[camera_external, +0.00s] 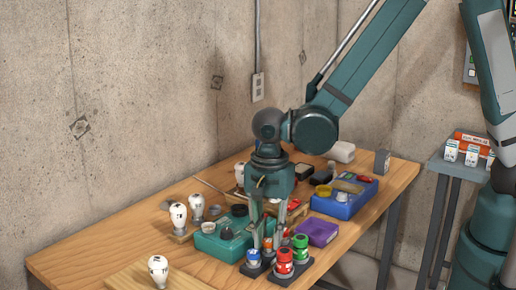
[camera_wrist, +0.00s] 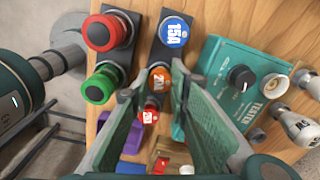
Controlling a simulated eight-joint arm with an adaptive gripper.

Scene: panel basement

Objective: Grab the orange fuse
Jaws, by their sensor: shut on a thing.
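The orange fuse (camera_wrist: 159,79), with a white label on top, stands upright in a dark fuse holder (camera_wrist: 166,48), between a blue fuse (camera_wrist: 173,31) and a red fuse (camera_wrist: 152,108). It also shows small at my fingertips in the external view (camera_external: 268,243). My gripper (camera_wrist: 153,90) points down over the holder, one finger on each side of the orange fuse, shut on it. The fuse still sits in line with its neighbours. The fingers partly hide its lower part and the red fuse.
A red button (camera_external: 285,261) and a green button (camera_external: 300,241) stand close beside the fuse holder. A teal tester (camera_wrist: 236,88) lies on the other side. A purple box (camera_external: 317,231), a blue bin (camera_external: 344,205) and several white bulbs (camera_external: 158,267) stand around on the wooden table.

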